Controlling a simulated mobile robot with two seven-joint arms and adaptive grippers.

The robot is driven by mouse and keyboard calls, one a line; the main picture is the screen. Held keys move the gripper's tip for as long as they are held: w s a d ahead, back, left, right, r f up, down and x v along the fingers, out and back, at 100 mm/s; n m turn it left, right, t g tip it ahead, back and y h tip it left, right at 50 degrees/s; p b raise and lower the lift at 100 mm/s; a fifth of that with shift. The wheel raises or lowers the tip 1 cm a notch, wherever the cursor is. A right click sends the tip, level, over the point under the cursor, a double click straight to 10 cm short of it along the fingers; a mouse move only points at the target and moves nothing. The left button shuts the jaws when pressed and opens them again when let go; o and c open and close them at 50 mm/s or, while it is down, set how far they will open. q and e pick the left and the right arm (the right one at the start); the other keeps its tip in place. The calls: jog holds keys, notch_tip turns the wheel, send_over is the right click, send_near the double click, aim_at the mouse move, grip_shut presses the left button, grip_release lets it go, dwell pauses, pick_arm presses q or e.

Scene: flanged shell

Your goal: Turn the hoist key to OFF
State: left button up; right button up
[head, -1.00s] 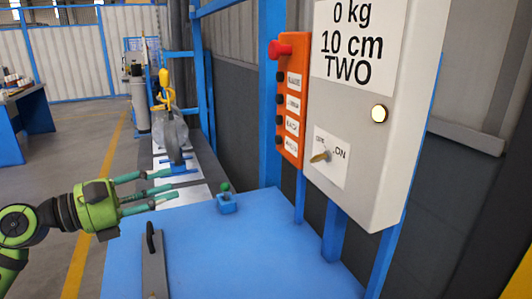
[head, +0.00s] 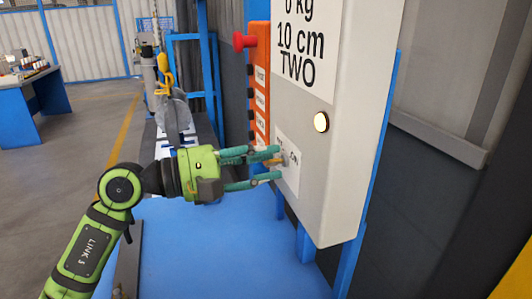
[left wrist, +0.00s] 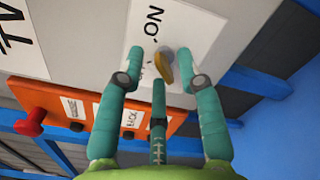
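The brass-coloured hoist key (head: 273,162) is on a white label (head: 291,178) on the front of the grey control box (head: 330,85). In the left wrist view the key (left wrist: 163,67) shows near the printed word ON; the rest of its label is partly hidden. My left gripper (head: 277,165) is at the box face with its green fingers spread around the key. In the left wrist view the fingers stand apart, one on each side of the key and one below it. I cannot tell whether any finger touches it. My right gripper is not in view.
An orange button panel (head: 258,95) with a red stop button (head: 243,41) is just left of the box. A lit round lamp (head: 321,122) sits above the key. The blue table (head: 220,250) below is mostly clear. A yellow hoist hook (head: 166,75) hangs behind.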

pick_arm(q)
jog(key=shift+d, duration=0.25)
grip_shut()
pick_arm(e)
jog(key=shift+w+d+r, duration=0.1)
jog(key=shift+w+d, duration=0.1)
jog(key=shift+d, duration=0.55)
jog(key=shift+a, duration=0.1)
